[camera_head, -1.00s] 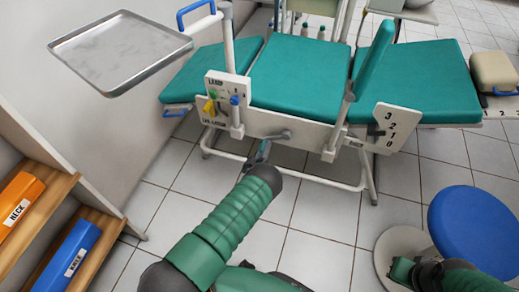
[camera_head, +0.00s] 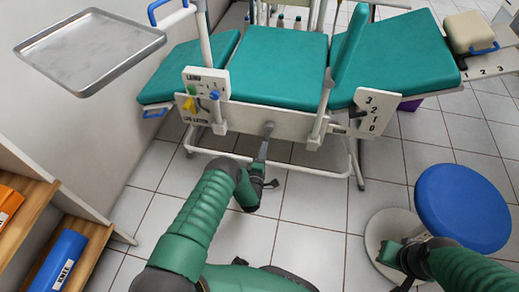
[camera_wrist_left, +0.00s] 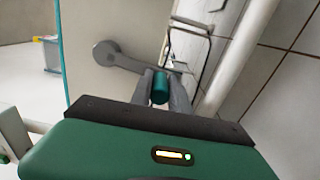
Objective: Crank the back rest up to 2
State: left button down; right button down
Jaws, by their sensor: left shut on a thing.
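The grey crank (camera_head: 268,130) is on the side board and shows in the wrist view (camera_wrist_left: 122,58). My left gripper (camera_head: 261,165) is shut on the crank's teal handle (camera_wrist_left: 160,88), below the pivot. My right gripper (camera_head: 393,262) is low at right, its fingers unclear.
A metal tray (camera_head: 90,50) on an arm is at upper left. A lever panel (camera_head: 206,98) is left of the crank. A blue stool (camera_head: 463,207) stands at right. A wooden shelf (camera_head: 30,215) with a blue box is at left. Tiled floor lies free between.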

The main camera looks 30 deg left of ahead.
pick_arm(q)
jog(key=shift+d+f+n, duration=0.3)
jog(key=shift+d+n, duration=0.35)
jog(key=shift+n, duration=0.05)
jog(key=c, duration=1.3)
grip_release()
jog(key=shift+o, duration=0.2)
jog(key=shift+r, duration=0.1)
jog(key=shift+w, duration=0.1)
jog(key=p+v, duration=0.6)
jog(key=v, duration=1.1)
